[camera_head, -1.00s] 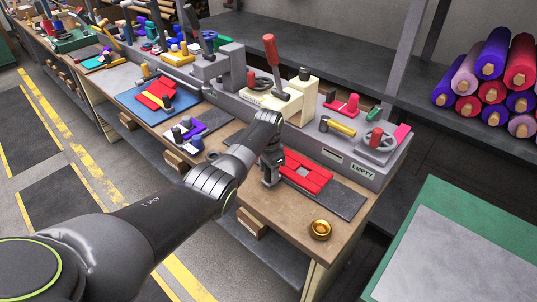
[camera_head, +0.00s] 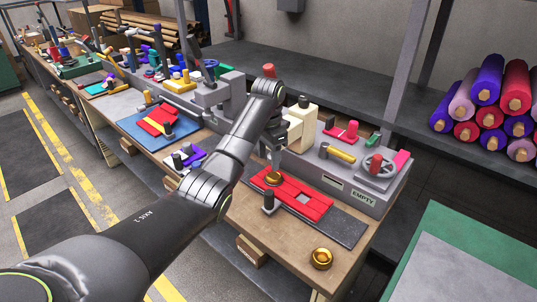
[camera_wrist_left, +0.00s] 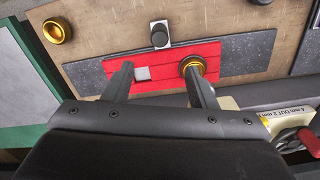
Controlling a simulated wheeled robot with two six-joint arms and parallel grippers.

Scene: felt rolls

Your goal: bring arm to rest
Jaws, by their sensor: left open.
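My left arm reaches in from the left in the head view, and its gripper (camera_head: 276,160) is above the workbench by the red felt piece (camera_head: 315,205). In the left wrist view the two fingers (camera_wrist_left: 160,86) are spread apart with nothing between them. A brass weight (camera_head: 273,178) sits on one end of the red felt, close to one finger in the wrist view (camera_wrist_left: 192,66). A second brass weight (camera_head: 321,258) stands on the wood near the bench corner. My right gripper is in neither view.
A dark post (camera_head: 268,204) stands beside the felt. Behind are a grey rail marked EMPTY (camera_head: 362,198) and a cream press (camera_head: 301,125). A blue mat (camera_head: 130,122) with red felt lies left. Felt rolls (camera_head: 490,88) are stacked at right, beyond a green-edged table (camera_head: 440,215).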

